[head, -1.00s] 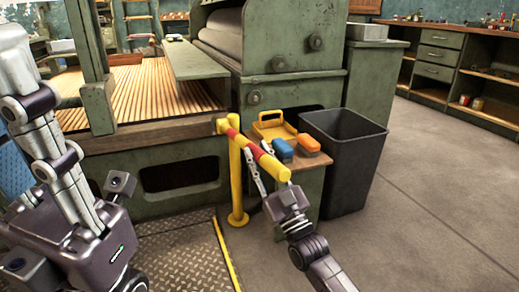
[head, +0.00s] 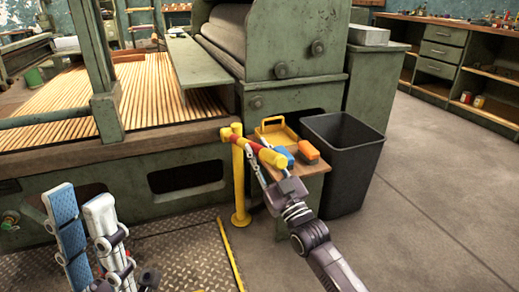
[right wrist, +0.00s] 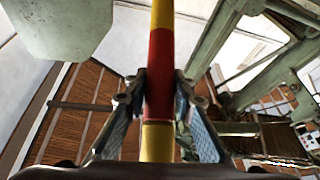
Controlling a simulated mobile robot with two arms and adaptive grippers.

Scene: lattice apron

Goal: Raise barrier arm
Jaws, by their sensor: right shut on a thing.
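The barrier arm (head: 258,150), a yellow bar with red bands, runs from the top of a yellow post (head: 240,185) toward the lower right, tilted somewhat below level. My right gripper (head: 267,172) is shut on the barrier arm near its free end. In the right wrist view the bar (right wrist: 160,75) passes between the blue-padded fingers (right wrist: 160,105) at a red band. My left gripper (head: 80,200) is at the lower left, fingers pointing up and apart, empty and away from the barrier.
A small side table (head: 315,170) with a yellow tray (head: 278,133), a blue block and an orange block (head: 308,150) stands just behind the bar. A black bin (head: 345,165) is right of it. The green slatted machine (head: 195,150) is behind the post. Floor at right is clear.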

